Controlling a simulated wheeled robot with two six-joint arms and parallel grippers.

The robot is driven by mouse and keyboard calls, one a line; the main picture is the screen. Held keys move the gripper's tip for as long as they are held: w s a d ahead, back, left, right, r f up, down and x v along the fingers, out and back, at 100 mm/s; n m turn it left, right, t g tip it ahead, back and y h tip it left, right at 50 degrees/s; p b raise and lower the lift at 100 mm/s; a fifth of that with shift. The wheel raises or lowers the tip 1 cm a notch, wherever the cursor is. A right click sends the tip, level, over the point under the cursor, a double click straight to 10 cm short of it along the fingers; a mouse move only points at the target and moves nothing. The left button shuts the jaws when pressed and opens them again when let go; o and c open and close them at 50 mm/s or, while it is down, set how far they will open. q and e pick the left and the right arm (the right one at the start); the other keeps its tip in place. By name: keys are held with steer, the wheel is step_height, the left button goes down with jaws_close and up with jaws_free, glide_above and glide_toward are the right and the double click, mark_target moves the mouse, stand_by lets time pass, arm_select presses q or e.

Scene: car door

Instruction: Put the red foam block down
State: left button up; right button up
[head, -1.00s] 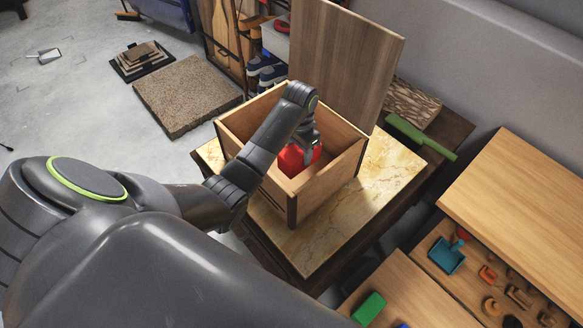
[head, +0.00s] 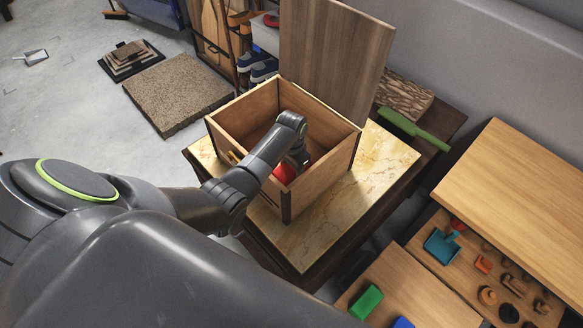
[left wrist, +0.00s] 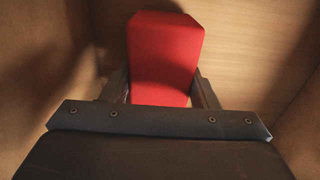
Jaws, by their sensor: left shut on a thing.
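The red foam block (head: 286,172) is inside the open wooden box (head: 318,186), mostly hidden behind my left wrist and the box's near wall. In the left wrist view the red foam block (left wrist: 164,55) stands between the two fingers, with the box's wooden inside around it. My left gripper (head: 298,162) is shut on the block, low in the box; it also shows in the left wrist view (left wrist: 162,92). I cannot tell whether the block touches the box floor. My right gripper is not in view.
The box stands on a marble-topped table (head: 378,170), its lid (head: 335,50) raised at the back. A green brush (head: 413,130) lies to the right. A wooden workbench (head: 520,200) with a drawer of small items is at lower right. The box walls surround my gripper closely.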

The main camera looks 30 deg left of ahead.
arm_select(q)
steer(key=shift+f, duration=0.15)
steer(key=shift+f, duration=0.15)
steer(key=o, duration=1.1)
steer(key=shift+c, duration=0.2)
step_height(320, 180, up, 12)
steer(key=shift+r, duration=0.25)
